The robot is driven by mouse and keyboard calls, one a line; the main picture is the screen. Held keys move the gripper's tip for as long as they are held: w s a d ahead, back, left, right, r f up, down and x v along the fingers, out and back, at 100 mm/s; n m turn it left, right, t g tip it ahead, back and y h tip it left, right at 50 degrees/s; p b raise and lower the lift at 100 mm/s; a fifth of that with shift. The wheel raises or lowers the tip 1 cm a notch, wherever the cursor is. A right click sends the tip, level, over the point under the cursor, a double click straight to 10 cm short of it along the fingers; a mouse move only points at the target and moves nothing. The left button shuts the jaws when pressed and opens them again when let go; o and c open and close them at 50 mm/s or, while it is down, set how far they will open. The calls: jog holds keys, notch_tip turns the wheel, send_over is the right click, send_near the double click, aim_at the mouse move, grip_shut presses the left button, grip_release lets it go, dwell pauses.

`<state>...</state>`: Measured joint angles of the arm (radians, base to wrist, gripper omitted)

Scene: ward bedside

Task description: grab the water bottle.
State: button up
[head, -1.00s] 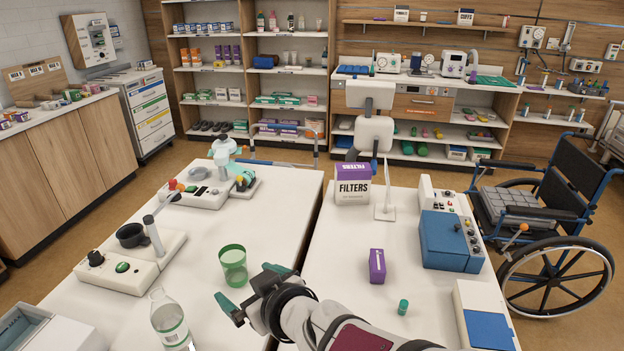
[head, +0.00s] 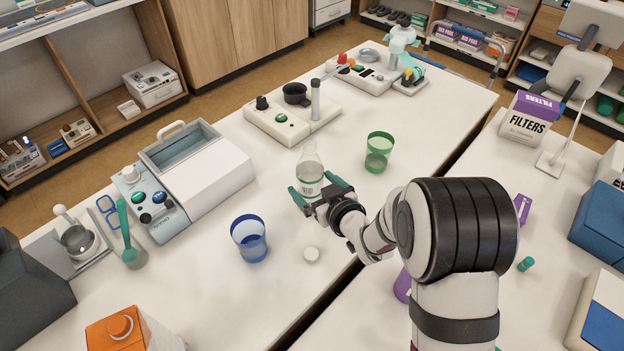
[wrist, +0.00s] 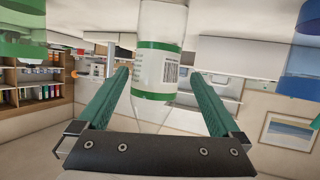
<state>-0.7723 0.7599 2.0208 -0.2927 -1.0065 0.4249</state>
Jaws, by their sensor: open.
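The water bottle (head: 309,164) is clear with a white and green label and stands upright on the left white table. My gripper (head: 321,190) is open at the bottle, with its green fingers reaching to either side of it. In the wrist view the bottle (wrist: 160,62) appears between the two spread fingers of my gripper (wrist: 162,85), with visible gaps on both sides. The bottle's lower part is partly hidden by my gripper in the head view.
A green cup (head: 379,152) stands right of the bottle, and a blue cup (head: 249,238) stands to its lower left. A white device with a black ring (head: 295,113) sits behind. A gap separates the two tables.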

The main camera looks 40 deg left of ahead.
aim_at(305, 158)
jog(key=x, duration=0.3)
jog(key=r+x, duration=0.1)
jog(key=x, duration=0.1)
jog(key=shift+w+a+f, duration=0.1)
jog(key=shift+w+a, duration=0.3)
jog(key=shift+w, duration=0.05)
grip_shut()
jog(key=shift+r, duration=0.8)
notch_tip(305, 158, up, 3)
jog(key=shift+f, duration=0.1)
jog(key=w+d+r, duration=0.4)
jog(key=d+r, duration=0.2)
jog(key=d, duration=0.4)
jog(key=shift+w+d+r, duration=0.35)
